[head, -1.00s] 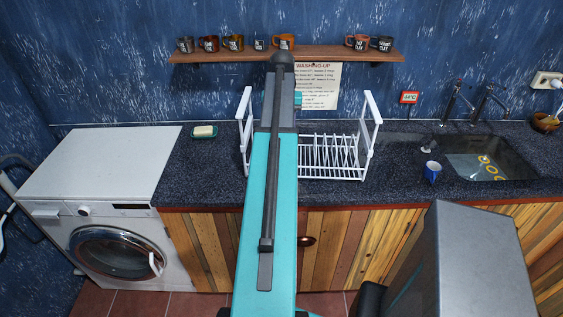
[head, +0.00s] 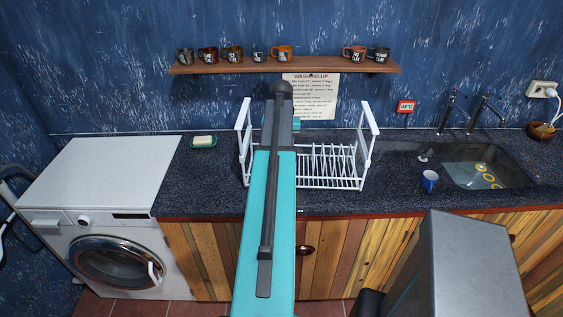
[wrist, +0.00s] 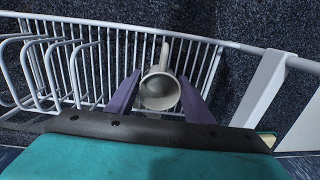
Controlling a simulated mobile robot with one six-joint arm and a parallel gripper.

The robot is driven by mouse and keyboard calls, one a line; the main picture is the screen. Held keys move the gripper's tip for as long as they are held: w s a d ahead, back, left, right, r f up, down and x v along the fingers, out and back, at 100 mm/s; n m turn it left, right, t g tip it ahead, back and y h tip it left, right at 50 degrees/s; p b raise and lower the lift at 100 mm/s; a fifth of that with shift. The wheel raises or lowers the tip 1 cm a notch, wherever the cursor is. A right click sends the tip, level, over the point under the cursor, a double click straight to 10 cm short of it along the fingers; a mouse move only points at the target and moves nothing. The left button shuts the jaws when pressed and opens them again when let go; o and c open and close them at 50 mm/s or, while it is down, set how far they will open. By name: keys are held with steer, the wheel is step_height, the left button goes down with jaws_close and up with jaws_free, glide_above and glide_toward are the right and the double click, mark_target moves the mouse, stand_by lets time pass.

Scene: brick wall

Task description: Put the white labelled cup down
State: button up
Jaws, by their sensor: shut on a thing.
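A white cup (wrist: 160,91) sits between the two purple fingers of my gripper (wrist: 160,86) in the wrist view. My gripper is shut on it. I look into its open mouth, and its handle points to the top of the picture. No label shows from this side. Behind the cup are the bars of the white dish rack (wrist: 262,88); I cannot tell whether the cup touches them. In the head view the rack (head: 362,150) stands on the counter, partly hidden by my arm, which also hides my gripper and the cup.
The dark counter (head: 395,190) holds a soap dish (head: 203,142) left of the rack. A blue cup (head: 429,181) stands right of it, before the sink (head: 460,178). A wall shelf (head: 330,69) with several mugs is above. A white washing machine (head: 105,170) stands left.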

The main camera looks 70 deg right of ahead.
steer(key=shift+f, duration=0.5)
steer(key=shift+f, duration=0.1)
steer(key=shift+f+p, duration=0.7)
steer(key=shift+f, duration=1.1)
steer(key=shift+f, duration=0.15)
steer(key=o, duration=1.1)
steer(key=shift+r, duration=0.25)
steer(key=shift+r+b, duration=1.6)
steer(key=shift+r, duration=4.35)
